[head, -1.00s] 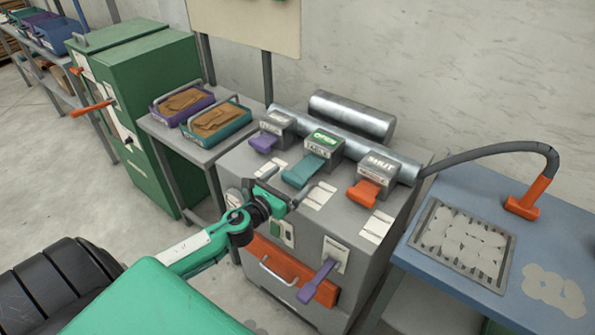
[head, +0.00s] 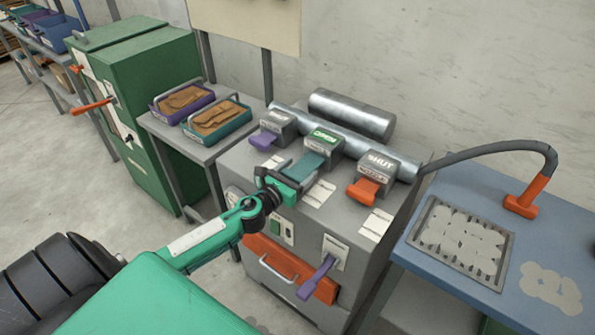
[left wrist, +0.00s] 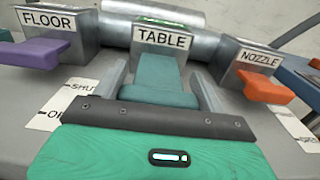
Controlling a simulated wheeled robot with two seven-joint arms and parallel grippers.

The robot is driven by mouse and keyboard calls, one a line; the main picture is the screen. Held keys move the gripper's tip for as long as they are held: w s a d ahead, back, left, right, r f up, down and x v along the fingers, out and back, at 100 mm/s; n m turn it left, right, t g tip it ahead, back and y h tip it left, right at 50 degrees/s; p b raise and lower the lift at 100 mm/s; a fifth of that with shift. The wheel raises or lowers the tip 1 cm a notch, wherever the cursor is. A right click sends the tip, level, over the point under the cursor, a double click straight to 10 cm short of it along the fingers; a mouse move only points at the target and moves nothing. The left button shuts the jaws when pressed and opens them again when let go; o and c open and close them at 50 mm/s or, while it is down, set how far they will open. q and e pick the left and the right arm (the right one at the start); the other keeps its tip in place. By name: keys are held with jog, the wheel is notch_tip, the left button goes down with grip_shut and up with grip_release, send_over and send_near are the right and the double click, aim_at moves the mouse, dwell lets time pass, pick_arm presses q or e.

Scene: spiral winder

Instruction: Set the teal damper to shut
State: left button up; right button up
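The teal damper lever (head: 306,164) sticks out toward me from the middle housing on top of the grey machine. Its green sign (head: 325,136) reads OPEN. In the left wrist view the teal lever (left wrist: 160,82) sits under the TABLE label (left wrist: 163,39). My left gripper (head: 291,176) is at the lever's near end, its fingers open, one on each side of the lever in the wrist view (left wrist: 163,85). I cannot tell whether either finger touches it. My right gripper is not in view.
A purple FLOOR lever (head: 264,138) is to the left and an orange NOZZLE lever (head: 363,191), signed SHUT, to the right. A purple lever (head: 318,277) and orange drawer (head: 272,262) are on the machine's front. A blue table (head: 480,280) stands at right.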

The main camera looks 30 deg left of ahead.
aim_at(317, 153)
pick_arm(q)
jog(key=shift+c, duration=1.2)
jog(key=shift+w, duration=0.35)
jog(key=w, duration=0.5)
jog(key=shift+d, duration=0.25)
jog(key=shift+r, duration=0.15)
jog(key=o, duration=1.1)
jog(key=shift+o, duration=1.4)
jog(key=shift+w, duration=0.2)
jog(key=shift+s, duration=0.1)
